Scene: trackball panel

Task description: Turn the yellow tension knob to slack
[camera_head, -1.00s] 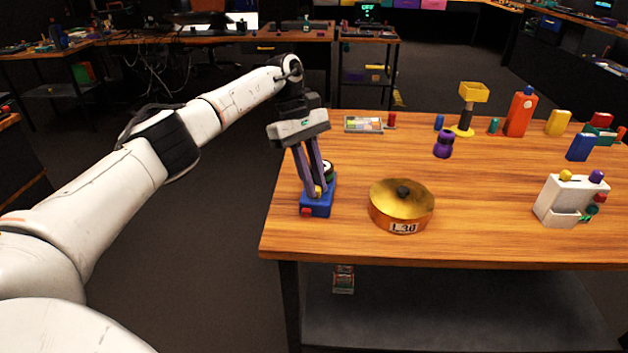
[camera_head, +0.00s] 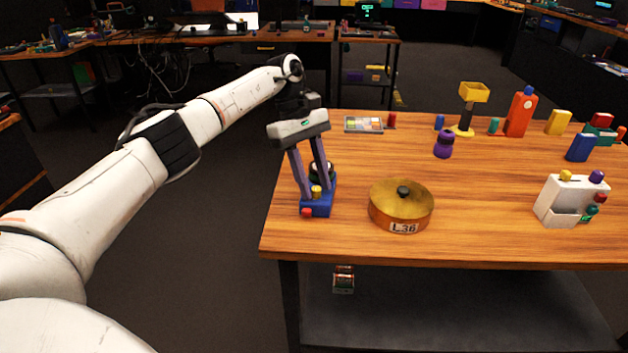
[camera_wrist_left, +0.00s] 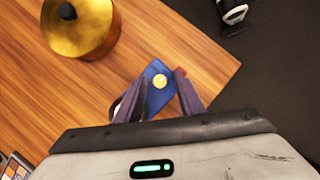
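The yellow tension knob (camera_head: 316,191) stands up from the blue trackball panel (camera_head: 318,209) at the table's left front edge. It also shows as a round yellow top in the left wrist view (camera_wrist_left: 160,81). A red piece (camera_head: 307,212) sits at the panel's front corner. A dark round ball (camera_head: 322,171) is behind the knob, partly hidden by a finger. My left gripper (camera_head: 317,194) points down over the panel, open, with one finger on each side of the knob. In the left wrist view its fingers (camera_wrist_left: 159,84) stand apart from the knob. My right gripper is not in view.
A brass drum with a black knob (camera_head: 402,206) stands right of the panel. A white box with coloured knobs (camera_head: 572,201) is at the far right. A purple figure (camera_head: 443,144) and a shallow tray (camera_head: 364,124) are farther back. Bare wood lies between them.

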